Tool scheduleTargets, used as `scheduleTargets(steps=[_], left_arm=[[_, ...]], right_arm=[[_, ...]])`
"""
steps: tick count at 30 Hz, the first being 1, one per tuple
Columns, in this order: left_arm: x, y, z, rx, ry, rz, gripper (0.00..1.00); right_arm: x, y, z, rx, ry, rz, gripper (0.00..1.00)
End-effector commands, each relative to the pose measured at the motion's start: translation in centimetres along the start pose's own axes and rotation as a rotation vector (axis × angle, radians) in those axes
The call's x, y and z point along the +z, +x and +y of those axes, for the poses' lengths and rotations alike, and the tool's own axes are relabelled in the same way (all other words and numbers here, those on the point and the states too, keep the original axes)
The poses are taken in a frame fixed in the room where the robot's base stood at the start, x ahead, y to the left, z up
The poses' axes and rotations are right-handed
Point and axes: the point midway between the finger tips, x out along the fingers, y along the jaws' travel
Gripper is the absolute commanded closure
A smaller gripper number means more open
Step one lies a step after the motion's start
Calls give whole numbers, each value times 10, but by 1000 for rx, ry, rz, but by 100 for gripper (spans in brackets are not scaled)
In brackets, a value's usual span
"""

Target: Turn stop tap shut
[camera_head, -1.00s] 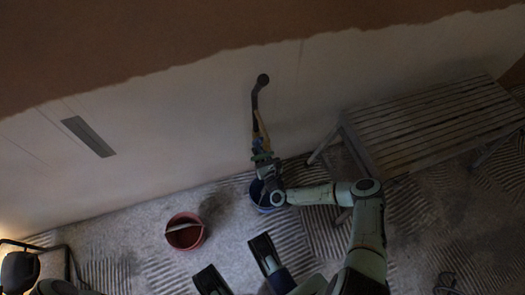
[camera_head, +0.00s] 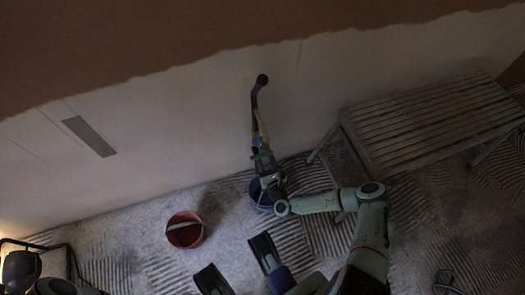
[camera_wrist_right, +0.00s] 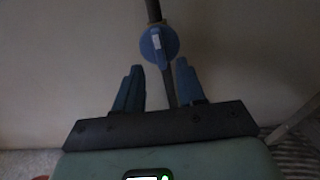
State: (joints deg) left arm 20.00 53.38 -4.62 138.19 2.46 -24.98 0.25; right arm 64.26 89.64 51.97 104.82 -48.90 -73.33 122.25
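The stop tap (camera_wrist_right: 158,45) is a round blue disc with a blue lever bar and a small white label, on a dark pipe (camera_wrist_right: 153,10). In the head view the pipe (camera_head: 256,98) runs down the wall, and a bit of blue (camera_head: 257,143) shows at my right gripper (camera_head: 263,157). In the right wrist view my right gripper (camera_wrist_right: 158,80) is open, with its two dark blue fingers apart. The tap lies just beyond the fingertips, between them in the picture; I see no clear contact.
A slatted bench (camera_head: 430,125) stands against the wall at the right. A blue bucket (camera_head: 254,196) is on the floor below the pipe. A red bucket (camera_head: 185,231) stands to its left. A lamp (camera_head: 20,270) is at the lower left.

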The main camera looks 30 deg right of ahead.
Motion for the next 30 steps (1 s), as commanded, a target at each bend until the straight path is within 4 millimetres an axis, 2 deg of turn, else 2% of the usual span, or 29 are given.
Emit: scheduleTargets(steps=[1, 6, 12, 18, 30], left_arm=[[-5, -6, 5, 9, 7, 22, 57], [-19, -17, 17, 33, 23, 75, 57], [-28, -25, 26, 50, 34, 113, 57], [-31, -27, 28, 55, 37, 125, 57], [-31, -27, 28, 54, 36, 124, 57]], right_arm=[[1, -14, 0, -2, 4, 4, 61], [1, -52, 0, -2, 4, 4, 61], [0, -82, 0, -1, 3, 2, 61], [0, -92, 1, 0, 3, 1, 61], [0, -92, 1, 0, 2, 0, 61]])
